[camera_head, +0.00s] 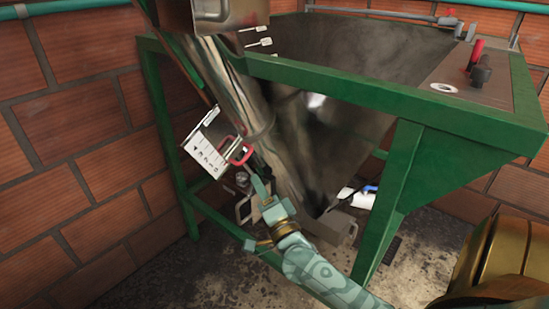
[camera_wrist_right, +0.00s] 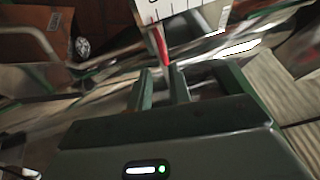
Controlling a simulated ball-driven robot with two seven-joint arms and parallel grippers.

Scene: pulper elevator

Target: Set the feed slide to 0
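The feed slide's white scale plate (camera_head: 207,148) with dark marks hangs tilted beside the slanting metal tube, at the left of the green frame. A red handle (camera_head: 240,153) sits at its right edge. My right gripper (camera_head: 260,178) is just below and right of the handle, appearing apart from it. In the right wrist view the fingers (camera_wrist_right: 160,85) are parted, with the red handle (camera_wrist_right: 161,45) just beyond the tips and the plate (camera_wrist_right: 172,8) above. That view is blurred, and the scale reading is too small to tell. My left gripper is not in view.
A green frame (camera_head: 400,95) carries a large metal hopper (camera_head: 350,45); its leg stands close to my right arm. A brick wall (camera_head: 75,110) bounds the left. A white object with a blue part (camera_head: 360,196) lies behind the frame's leg.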

